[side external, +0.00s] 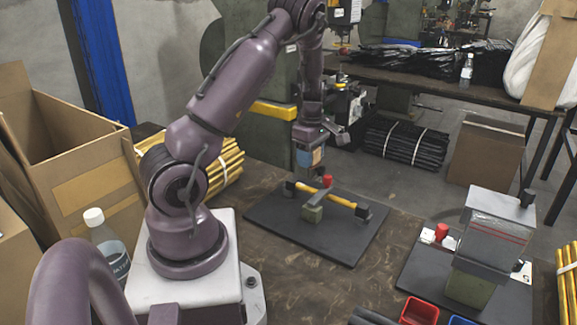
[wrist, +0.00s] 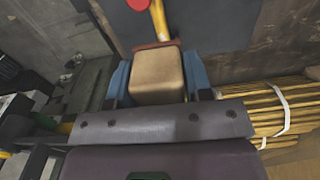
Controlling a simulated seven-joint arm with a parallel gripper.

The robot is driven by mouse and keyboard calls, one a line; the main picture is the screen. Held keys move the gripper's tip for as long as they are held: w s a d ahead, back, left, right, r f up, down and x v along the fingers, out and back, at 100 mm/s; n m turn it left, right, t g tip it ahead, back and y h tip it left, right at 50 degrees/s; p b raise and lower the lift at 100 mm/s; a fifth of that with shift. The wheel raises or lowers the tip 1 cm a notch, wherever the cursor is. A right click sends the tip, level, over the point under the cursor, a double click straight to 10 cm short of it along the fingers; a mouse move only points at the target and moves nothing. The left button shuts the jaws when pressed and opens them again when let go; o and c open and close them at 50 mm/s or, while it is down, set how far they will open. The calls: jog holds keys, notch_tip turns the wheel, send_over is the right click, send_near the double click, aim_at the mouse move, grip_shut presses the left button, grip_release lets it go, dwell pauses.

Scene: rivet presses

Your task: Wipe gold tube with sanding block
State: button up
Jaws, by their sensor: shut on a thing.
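The gold tube (side external: 340,201) lies across a holder with dark end supports on a black base plate (side external: 285,226). A green-grey clamp stands at its middle, with a red knob (side external: 327,181) just above. My gripper (side external: 311,160) points down above the left part of the tube. It is shut on the tan sanding block (side external: 319,156). In the wrist view, the sanding block (wrist: 158,76) sits between the blue fingers, with a reddish edge at its far side. A short piece of gold tube (wrist: 158,20) shows beyond it. I cannot tell whether block and tube touch.
Red (side external: 419,311) and blue bins stand at the front edge. A bundle of yellow tubes (side external: 225,165), cardboard boxes (side external: 85,170) and a bottle (side external: 104,242) are at left.

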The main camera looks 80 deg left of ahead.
aim_at(309, 187)
jog(key=shift+w+r, duration=0.25)
jog(key=shift+w, duration=0.05)
jog(key=shift+s+f+n, duration=0.1)
jog(key=shift+n, duration=0.2)
jog(key=shift+f, duration=3.85)
jog(key=shift+s+a+f, duration=0.1)
jog(key=shift+s+a, duration=0.9)
jog(key=shift+s, duration=0.05)
jog(key=shift+c, duration=0.2)
jog(key=shift+s+a+r, duration=0.15)
jog(key=shift+s+a, duration=0.35)
jog(key=shift+s+a+r, duration=0.15)
jog(key=shift+s+a, duration=0.35)
jog(key=shift+c, duration=1.2)
jog(key=shift+r, duration=0.25)
jog(key=shift+c, duration=0.3)
jog(key=w+d, duration=0.1)
jog(key=w+d+f, duration=0.1)
jog(key=shift+w+d, duration=0.25)
jog(key=shift+w, duration=0.05)
jog(key=shift+w+d+f, duration=0.1)
jog(key=shift+w+d, duration=0.45)
jog(key=shift+d, duration=0.05)
jog(key=r, duration=0.2)
jog(key=shift+w+d+r, duration=0.2)
jog(key=shift+w+r, duration=0.05)
jog(key=shift+r, duration=2.9)
